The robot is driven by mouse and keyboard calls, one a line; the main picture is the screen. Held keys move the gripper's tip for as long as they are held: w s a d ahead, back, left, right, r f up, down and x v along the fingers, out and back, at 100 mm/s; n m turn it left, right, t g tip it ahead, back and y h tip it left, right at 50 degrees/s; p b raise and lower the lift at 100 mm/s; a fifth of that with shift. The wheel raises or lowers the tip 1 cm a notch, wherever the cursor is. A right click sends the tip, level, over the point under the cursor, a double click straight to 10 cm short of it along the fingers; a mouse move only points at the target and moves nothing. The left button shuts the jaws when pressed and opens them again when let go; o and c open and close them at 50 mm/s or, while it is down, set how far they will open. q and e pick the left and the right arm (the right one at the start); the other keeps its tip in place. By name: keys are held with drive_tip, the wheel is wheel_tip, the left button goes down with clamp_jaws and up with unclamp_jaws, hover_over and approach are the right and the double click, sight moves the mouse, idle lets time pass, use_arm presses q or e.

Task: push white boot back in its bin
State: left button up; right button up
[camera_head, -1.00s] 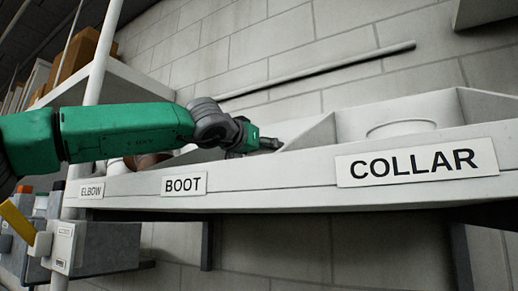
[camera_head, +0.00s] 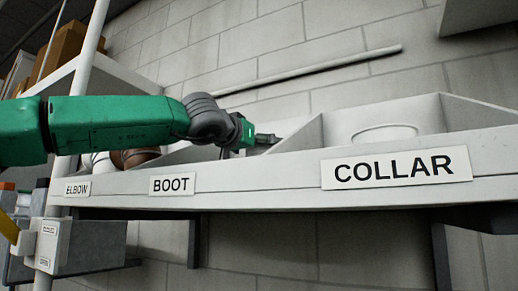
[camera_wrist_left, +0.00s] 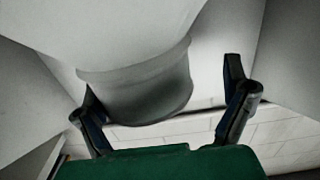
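My left gripper (camera_head: 264,138) reaches over the front lip of the bin labelled BOOT (camera_head: 172,184), near the divider on its right. In the left wrist view the two fingers (camera_wrist_left: 165,112) stand wide apart. The white boot (camera_wrist_left: 140,88), a pale flared piece with a rim, shows between them, closer to the finger on the left; whether that finger touches it I cannot tell. The boot is hidden behind the bin lip and my gripper in the head view. My right gripper is not in view.
The COLLAR bin (camera_head: 300,172) on the right holds a white round collar (camera_head: 385,133). A brown elbow (camera_head: 135,157) and a white piece (camera_head: 100,162) sit in the ELBOW bin at left. A white post (camera_head: 88,75) and shelf stand at far left. A block wall rises behind.

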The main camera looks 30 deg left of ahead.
use_arm(q)
drive_tip(key=shift+s+d, duration=0.15)
drive_tip(key=s, duration=1.1)
drive_tip(key=shift+s, duration=0.2)
